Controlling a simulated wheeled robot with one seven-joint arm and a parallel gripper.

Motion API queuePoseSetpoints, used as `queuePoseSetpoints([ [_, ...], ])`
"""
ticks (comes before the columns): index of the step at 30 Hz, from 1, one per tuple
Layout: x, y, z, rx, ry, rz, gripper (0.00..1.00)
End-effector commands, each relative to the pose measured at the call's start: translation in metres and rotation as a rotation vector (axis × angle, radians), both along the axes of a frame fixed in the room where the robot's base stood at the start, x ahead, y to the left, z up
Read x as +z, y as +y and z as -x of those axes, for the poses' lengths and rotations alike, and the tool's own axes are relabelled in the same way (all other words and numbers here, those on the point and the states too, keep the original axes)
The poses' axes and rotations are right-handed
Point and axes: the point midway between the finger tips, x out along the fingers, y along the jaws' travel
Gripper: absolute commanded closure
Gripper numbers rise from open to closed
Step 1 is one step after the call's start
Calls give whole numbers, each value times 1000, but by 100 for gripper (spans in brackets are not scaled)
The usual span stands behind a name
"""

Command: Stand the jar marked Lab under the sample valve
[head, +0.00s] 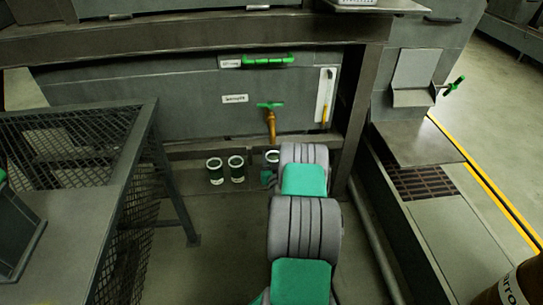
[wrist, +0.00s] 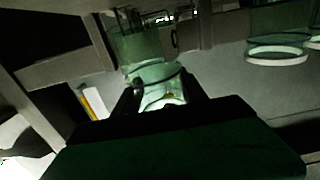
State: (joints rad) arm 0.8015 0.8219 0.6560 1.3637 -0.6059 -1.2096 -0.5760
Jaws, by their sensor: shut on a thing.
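The sample valve (head: 271,124) is a brass tap with a green handle, on the front of the grey tank in the head view. A jar with a pale rim (head: 272,156) shows just below its spout in the picture; my arm hides most of it. The wrist view shows my gripper (wrist: 160,88) shut on a greenish glass jar (wrist: 154,72). I cannot read its marking. In the head view my gripper (head: 268,178) is mostly hidden behind my arm. Whether the held jar touches the surface below cannot be told.
Two dark jars with pale rims, a left one (head: 215,171) and a right one (head: 236,169), stand left of the held jar. A mesh-sided table (head: 85,125) is at the left. A steel post (head: 357,125) rises to the right of the valve. Floor between table and arm is clear.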

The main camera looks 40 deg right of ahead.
Motion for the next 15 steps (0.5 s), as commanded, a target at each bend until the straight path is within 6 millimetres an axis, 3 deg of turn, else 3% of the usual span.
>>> queuePoseSetpoints([
  [4, -1, -17, -26, 2, -1, 3, 99],
  [7, -6, -21, -31, -1, -1, -1, 99],
  [12, -35, -22, -31, -2, -1, 0, 99],
  [15, -35, -22, -31, -2, -2, 2, 99],
])
